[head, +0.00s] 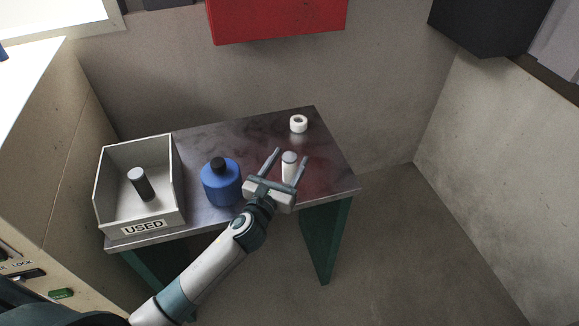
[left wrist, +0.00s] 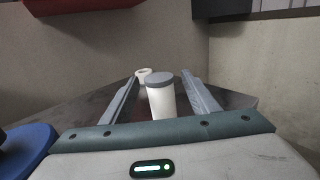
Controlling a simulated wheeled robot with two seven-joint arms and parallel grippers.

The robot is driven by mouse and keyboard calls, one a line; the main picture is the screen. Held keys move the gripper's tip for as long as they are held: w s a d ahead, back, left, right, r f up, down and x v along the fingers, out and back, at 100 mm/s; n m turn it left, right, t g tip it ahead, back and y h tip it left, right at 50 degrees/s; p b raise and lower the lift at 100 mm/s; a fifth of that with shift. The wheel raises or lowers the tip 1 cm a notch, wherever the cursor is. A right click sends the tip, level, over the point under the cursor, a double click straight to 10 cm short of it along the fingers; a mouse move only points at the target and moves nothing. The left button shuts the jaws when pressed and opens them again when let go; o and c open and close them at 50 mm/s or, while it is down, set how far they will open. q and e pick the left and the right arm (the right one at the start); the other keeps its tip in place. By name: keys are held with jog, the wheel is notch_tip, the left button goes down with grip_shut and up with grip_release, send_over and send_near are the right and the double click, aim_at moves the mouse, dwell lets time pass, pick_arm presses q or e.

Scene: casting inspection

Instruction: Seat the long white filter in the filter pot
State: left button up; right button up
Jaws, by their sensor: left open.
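The long white filter (head: 289,170) stands upright on the table, a white cylinder with a grey top. It also shows in the left wrist view (left wrist: 161,98). My left gripper (head: 291,154) is open, with one finger on each side of the filter and a gap on both sides. The gripper body hides the filter's lower part. The blue round vessel (head: 221,186), which looks like the filter pot, stands just left of the gripper. A dark piece (head: 217,164) is at its top; I cannot tell if this is a lid or an opening. My right gripper is not in view.
A grey open box (head: 142,227) marked USED stands at the table's left end with a dark, light-topped cylinder (head: 141,185) in it. A short white ring (head: 299,124) lies at the back. The table's right end (head: 335,178) is clear.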

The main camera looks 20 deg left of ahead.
pick_arm(q)
jog(key=shift+w, duration=0.35)
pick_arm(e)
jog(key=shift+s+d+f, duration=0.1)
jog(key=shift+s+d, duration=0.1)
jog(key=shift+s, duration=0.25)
pick_arm(q)
jog(key=shift+c, duration=0.3)
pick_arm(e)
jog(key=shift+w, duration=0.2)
pick_arm(q)
jog(key=c, duration=1.1)
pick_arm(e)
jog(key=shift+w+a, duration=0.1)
pick_arm(q)
jog(key=shift+r, duration=0.5)
notch_tip(320, 180, up, 4)
jog(key=shift+f, duration=0.2)
jog(key=s+d+r, duration=0.6)
jog(key=s, duration=0.3)
jog(key=shift+s+d+r, duration=0.2)
jog(key=shift+s, duration=0.2)
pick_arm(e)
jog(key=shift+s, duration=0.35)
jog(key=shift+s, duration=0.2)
